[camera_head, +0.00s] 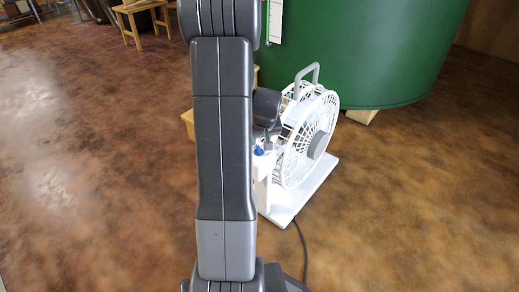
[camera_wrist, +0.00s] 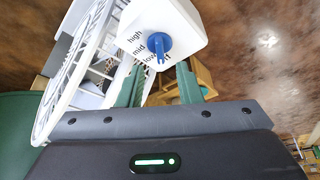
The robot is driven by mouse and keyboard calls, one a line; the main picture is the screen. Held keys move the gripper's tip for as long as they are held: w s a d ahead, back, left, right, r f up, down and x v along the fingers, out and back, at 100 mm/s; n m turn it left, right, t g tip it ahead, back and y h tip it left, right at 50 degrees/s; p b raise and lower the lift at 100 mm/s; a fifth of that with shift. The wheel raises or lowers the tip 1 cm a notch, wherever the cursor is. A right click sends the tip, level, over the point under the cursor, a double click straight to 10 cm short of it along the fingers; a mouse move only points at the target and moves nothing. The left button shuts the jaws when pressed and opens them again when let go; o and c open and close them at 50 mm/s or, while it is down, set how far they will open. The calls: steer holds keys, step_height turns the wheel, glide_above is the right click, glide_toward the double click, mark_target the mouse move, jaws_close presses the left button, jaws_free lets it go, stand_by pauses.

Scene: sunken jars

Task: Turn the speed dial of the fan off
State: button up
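The white fan (camera_head: 302,150) stands on the floor, right of my arm in the head view. Its blue speed dial (camera_wrist: 157,44) sits on a white box (camera_wrist: 186,24) printed high, mid, low and off. The dial's narrow end points down in the wrist view, around low and off; I cannot tell exactly which. The dial also shows small in the head view (camera_head: 258,151). My gripper (camera_wrist: 160,68) has its two green fingers apart, with nothing between them. The fingertips are near the dial's lower side, apparently not touching it.
A large green tank (camera_head: 370,50) stands behind the fan. The fan's round grille (camera_wrist: 82,75) is close on the left in the wrist view. A black cable (camera_head: 302,245) runs along the floor. Wooden stools (camera_head: 140,20) stand far back left; open floor lies right.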

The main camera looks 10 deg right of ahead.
steer(key=b+x, duration=0.1)
steer(key=x, duration=0.4)
steer(key=shift+w+f, duration=0.15)
steer(key=shift+f, duration=0.2)
steer(key=shift+b, duration=0.35)
jaws_close()
